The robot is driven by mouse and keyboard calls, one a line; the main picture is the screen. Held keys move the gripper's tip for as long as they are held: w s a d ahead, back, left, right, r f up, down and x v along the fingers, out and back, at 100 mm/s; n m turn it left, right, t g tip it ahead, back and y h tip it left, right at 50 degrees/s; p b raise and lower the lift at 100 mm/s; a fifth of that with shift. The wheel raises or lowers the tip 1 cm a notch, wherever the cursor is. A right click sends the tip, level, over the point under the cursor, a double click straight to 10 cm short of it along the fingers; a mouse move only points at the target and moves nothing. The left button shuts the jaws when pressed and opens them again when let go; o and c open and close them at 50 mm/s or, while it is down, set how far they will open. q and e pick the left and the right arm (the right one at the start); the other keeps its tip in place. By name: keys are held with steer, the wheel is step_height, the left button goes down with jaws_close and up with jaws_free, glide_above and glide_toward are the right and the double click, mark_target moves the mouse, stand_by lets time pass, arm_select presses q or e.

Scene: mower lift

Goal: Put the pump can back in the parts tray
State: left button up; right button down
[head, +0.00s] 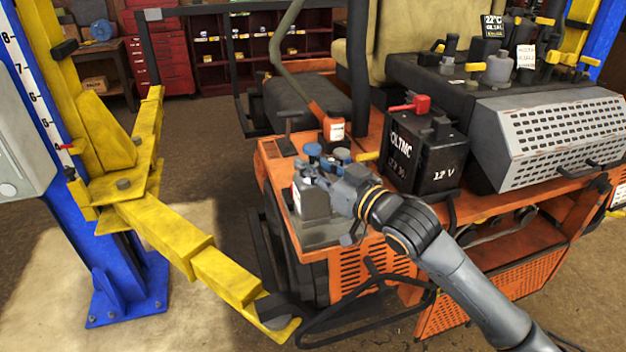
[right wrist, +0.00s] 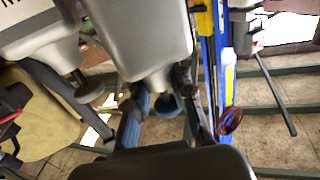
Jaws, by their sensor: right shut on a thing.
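A grey can with a white label, which I take for the pump can (head: 313,203), is at the front left corner of the orange mower deck. My right gripper (head: 322,165) comes in from the right and is shut at its top. In the right wrist view, the grey body (right wrist: 145,40) shows just beyond the fingers (right wrist: 150,112); the exact grip is partly hidden. A flat grey surface, possibly the parts tray (head: 322,234), lies under the can; I cannot tell whether they touch. My left gripper is not in view.
A black 12 V battery (head: 428,155) with a red terminal clamp stands right of my gripper. A yellow lift arm (head: 190,240) reaches in from the left, and a perforated grey cover (head: 550,130) is at the right.

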mark_target(323, 192)
steer(key=shift+s+d+f, duration=0.1)
steer(key=shift+f, duration=0.2)
step_height(323, 192, down, 3)
steer(key=shift+p, duration=0.45)
steer(key=shift+f, duration=0.15)
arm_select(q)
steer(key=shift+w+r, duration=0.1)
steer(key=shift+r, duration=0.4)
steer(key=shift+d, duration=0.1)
arm_select(e)
steer(key=shift+f, duration=0.15)
steer(key=c, duration=1.1)
jaws_free()
steer(key=shift+f, duration=0.15)
steer(key=shift+c, duration=0.2)
steer(key=shift+s, duration=0.1)
